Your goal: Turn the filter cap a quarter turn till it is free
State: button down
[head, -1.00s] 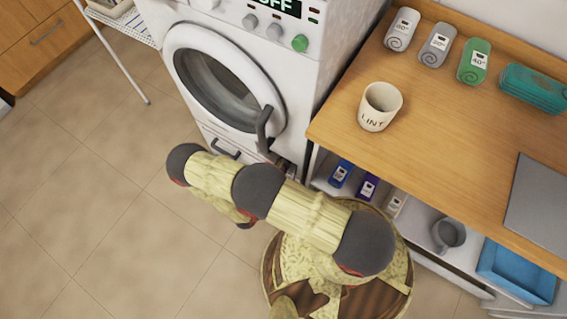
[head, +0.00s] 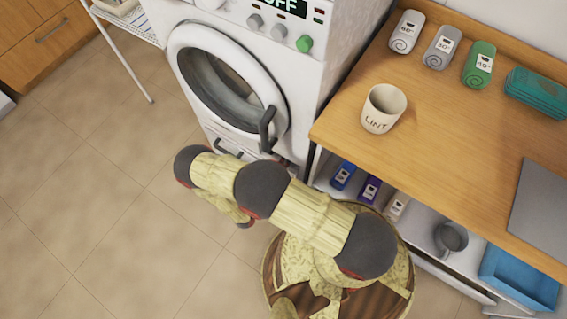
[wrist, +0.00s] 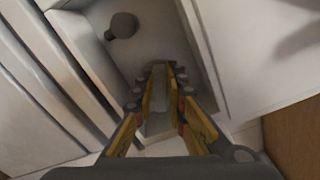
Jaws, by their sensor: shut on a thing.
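The washing machine (head: 340,45) stands at upper centre in the head view, its round door shut. My gripper (wrist: 163,72) reaches into a grey recess (wrist: 165,30) low in the machine in the wrist view. Its two fingers are close together, shut on a narrow light grey piece (wrist: 158,98), which I take to be the grip of the filter cap. The rest of the cap cannot be made out behind the fingers. A dark grey round knob on a short stem (wrist: 122,25) lies in the recess, left of the fingertips and apart from them. In the head view my arm hides the gripper and cap.
White panel edges (wrist: 225,60) flank the recess closely. A wooden counter (head: 440,120) at right holds a LINT cup (head: 383,108), rolled towels (head: 443,47) and a teal case (head: 535,92).

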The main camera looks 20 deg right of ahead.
jog(key=shift+w+a+f+n, duration=0.1)
jog(key=shift+f+n, duration=0.05)
jog(key=shift+n, duration=0.8)
jog(key=shift+f+n, duration=0.1)
jog(key=shift+n, duration=0.85)
jog(key=c, duration=1.9)
grip_release()
jog(key=shift+o, duration=0.5)
jog(key=v, duration=1.2)
